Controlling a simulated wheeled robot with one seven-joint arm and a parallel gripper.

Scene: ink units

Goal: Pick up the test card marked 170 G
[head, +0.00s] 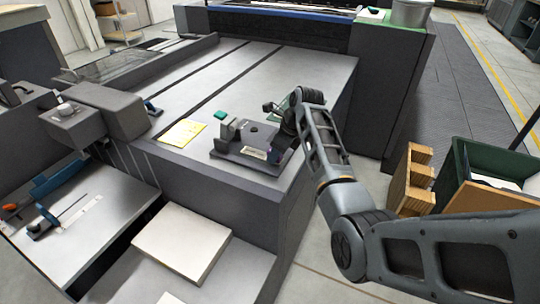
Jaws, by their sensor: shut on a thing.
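A small pale card (254,153) shows at the front of a dark grey block-like device (228,154) on the machine's bed. Its marking is too small to read, so I cannot confirm 170 G. My gripper (273,148) comes down from the right at the device's right side, with its tips by the card's right end. It is shut on what looks like this card. The fingers are dark and small here, and the arm partly hides the grasp. I cannot tell whether the card is clear of the device.
A yellow sheet (181,132) lies left of the device, and a small green piece (221,115) is behind its left end. The grey machine bed (300,68) is clear behind. A white block (182,242) lies lower in front. A green bin (490,155) stands right.

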